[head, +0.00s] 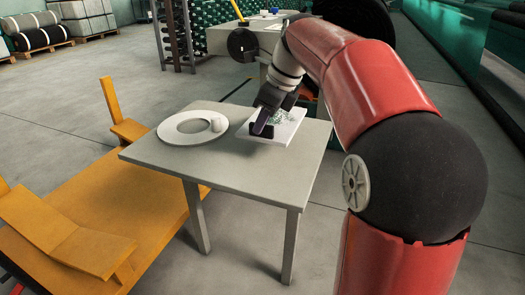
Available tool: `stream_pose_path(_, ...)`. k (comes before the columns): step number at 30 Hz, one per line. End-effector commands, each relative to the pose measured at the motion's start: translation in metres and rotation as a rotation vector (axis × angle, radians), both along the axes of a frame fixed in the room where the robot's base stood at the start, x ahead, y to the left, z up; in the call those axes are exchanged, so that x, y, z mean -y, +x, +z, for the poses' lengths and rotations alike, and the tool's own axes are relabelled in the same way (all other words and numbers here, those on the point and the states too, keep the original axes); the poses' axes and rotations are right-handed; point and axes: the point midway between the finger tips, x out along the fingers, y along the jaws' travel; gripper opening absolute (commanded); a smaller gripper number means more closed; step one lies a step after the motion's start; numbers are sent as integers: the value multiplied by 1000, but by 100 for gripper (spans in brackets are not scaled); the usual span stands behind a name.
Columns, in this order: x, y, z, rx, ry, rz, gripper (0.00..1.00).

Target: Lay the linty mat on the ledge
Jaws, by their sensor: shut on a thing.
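The linty mat (287,128) is a white, square, flat piece with green fibres on its top, at the back right of the grey table (165,153). My gripper (261,130) reaches down from the upper right and is shut on the mat at its left part. The dark fingers cover some of the mat. I cannot tell whether the mat touches the tabletop or is held just above it. No surface in view is clearly marked out as the ledge.
A yellow frame (150,225) stands on the floor at the left. A second table (225,40) and a rack of rolls (175,30) are behind. The table's front is clear.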

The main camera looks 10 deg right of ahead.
Motion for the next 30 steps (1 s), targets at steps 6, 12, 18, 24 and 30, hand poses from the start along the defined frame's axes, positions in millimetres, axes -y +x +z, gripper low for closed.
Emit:
stream_pose_path(6, 0, 0, -22, 1, 0, 0, 0)
stream_pose_path(12, 0, 0, -45, -1, 1, 0, 0)
stream_pose_path(18, 0, 0, -65, 1, 0, 0, 0)
stream_pose_path(24, 0, 0, -64, 1, 0, 0, 0)
stream_pose_path(30, 0, 0, -66, 1, 0, 0, 24)
